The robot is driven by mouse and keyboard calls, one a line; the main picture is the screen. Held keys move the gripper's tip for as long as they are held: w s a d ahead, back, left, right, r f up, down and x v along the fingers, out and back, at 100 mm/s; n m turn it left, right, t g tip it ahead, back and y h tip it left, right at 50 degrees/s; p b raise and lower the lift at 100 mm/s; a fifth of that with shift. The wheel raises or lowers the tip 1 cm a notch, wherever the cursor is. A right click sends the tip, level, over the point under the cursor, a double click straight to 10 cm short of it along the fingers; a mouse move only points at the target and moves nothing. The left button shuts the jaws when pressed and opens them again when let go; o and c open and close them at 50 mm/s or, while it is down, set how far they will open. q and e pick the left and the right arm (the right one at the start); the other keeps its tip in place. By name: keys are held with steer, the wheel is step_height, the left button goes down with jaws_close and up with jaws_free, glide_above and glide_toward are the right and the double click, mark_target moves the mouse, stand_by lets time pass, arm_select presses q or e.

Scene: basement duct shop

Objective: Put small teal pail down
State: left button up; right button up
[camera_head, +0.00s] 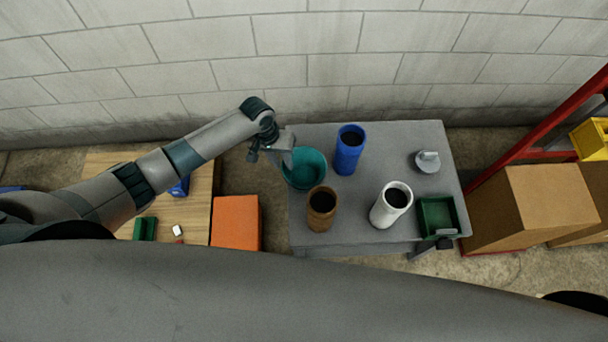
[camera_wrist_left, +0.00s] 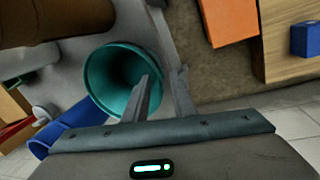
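The small teal pail (camera_head: 305,168) stands upright at the left edge of the grey table, and I look into its empty inside. In the left wrist view the pail (camera_wrist_left: 112,75) has its round mouth facing the camera. My left gripper (camera_head: 286,157) is at the pail's left rim. In the wrist view its fingers (camera_wrist_left: 166,85) are apart, one overlapping the pail's rim and the other outside it. Grey surface shows between them, so it does not look clamped on the wall. My right gripper is not in view.
On the grey table (camera_head: 355,215) stand a blue container (camera_head: 348,153), a brown one (camera_head: 321,208), a white one (camera_head: 389,206), a grey lidded item (camera_head: 428,161) and a green bin (camera_head: 437,216). An orange box (camera_head: 235,222) and a wooden surface (camera_head: 195,215) lie left.

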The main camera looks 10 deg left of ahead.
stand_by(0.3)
arm_select(q)
jaws_close()
stand_by(1.3)
